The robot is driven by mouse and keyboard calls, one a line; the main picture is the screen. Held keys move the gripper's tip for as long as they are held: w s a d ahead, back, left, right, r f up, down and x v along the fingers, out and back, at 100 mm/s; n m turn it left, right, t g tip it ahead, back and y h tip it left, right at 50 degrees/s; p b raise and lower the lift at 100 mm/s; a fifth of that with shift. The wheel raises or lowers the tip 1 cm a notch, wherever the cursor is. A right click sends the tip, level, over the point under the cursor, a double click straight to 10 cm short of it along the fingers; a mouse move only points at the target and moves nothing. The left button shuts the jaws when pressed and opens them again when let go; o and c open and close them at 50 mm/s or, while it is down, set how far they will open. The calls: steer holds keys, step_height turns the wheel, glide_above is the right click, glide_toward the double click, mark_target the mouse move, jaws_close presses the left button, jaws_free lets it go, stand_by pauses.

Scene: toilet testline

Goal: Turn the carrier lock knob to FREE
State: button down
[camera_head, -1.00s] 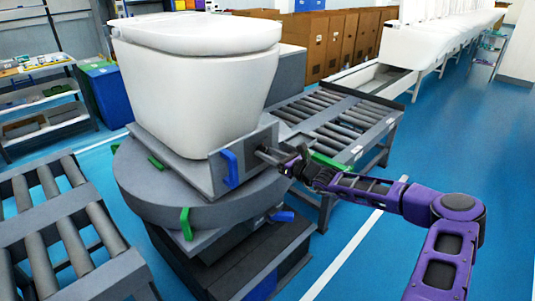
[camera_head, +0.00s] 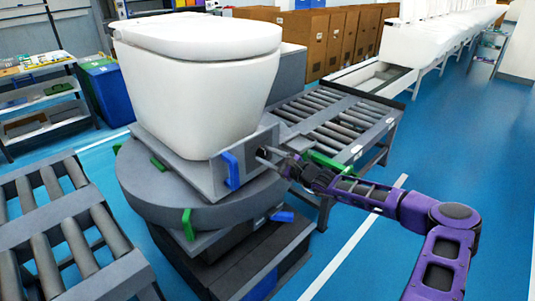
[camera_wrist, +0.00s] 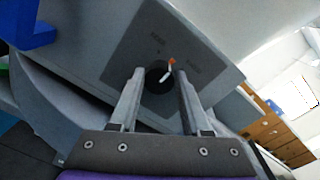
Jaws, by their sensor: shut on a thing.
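The carrier lock knob (camera_wrist: 155,84) is a dark round knob on a grey plate in the wrist view. A white pointer line on it runs up and right to a small orange mark (camera_wrist: 171,61). Small lettering stands above and to the right of the knob, too blurred to read surely. My gripper (camera_wrist: 159,76) is shut on the knob, one finger on each side. In the head view my gripper (camera_head: 261,154) reaches from the right to the carrier's (camera_head: 212,180) side face, and the knob is small and mostly hidden there.
A white toilet (camera_head: 195,85) stands on the carrier, which rests on a round grey turntable (camera_head: 150,195). A blue lever (camera_head: 231,170) is left of my gripper, and a green one (camera_head: 328,162) is close on its right. Blue floor is free at right.

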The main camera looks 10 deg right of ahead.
steer(key=n, duration=0.4)
steer(key=shift+s+a, duration=0.1)
steer(key=shift+f+n+b, duration=0.1)
steer(key=shift+n+b, duration=0.4)
steer(key=shift+n, duration=1.6)
steer(key=shift+h, duration=0.3)
steer(key=shift+c, duration=1.8)
jaws_free()
steer(key=f+v, duration=0.1)
steer(key=v, duration=1.6)
steer(key=shift+s+r, duration=0.25)
steer(key=shift+r, duration=0.05)
steer(key=shift+f, duration=0.1)
